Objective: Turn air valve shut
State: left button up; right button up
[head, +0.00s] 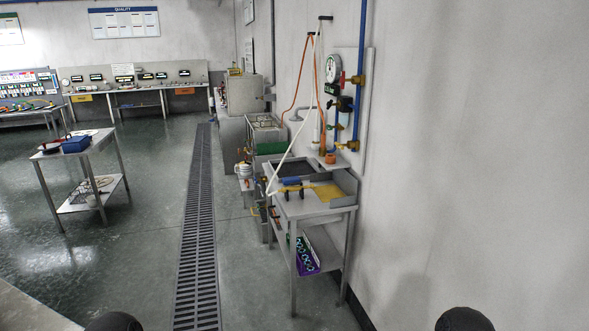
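A white panel (357,120) with air fittings is mounted on the right-hand wall, beyond the steel bench. A blue pipe (359,50) runs down it. A red handle (342,79) sits beside a brass fitting (357,81) on this pipe, near a round gauge (333,66). A second brass fitting (352,146) is lower on the pipe. The handle is too small to tell its exact turn, and I cannot tell for certain which fitting is the air valve. Neither of my grippers shows; only dark rounded parts of mine appear at the bottom edge.
The steel bench (313,209) with a purple crate (303,262) on its lower shelf stands below the panel. Hoses (296,150) hang beside it. A floor grate (197,240) runs along open floor. A steel cart (107,144) stands left.

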aim_at(342, 79)
jog(key=i+z, duration=0.15)
jog(key=i, duration=0.35)
jog(key=i+j+z, duration=0.2)
jog(key=i, duration=0.3)
jog(key=i+j+z, duration=0.15)
jog(key=i, duration=0.35)
jog(key=i+u, duration=0.4)
jog(key=i, duration=0.25)
jog(key=i+l+u, duration=0.1)
jog(key=i+u, duration=0.35)
jog(key=i, duration=0.2)
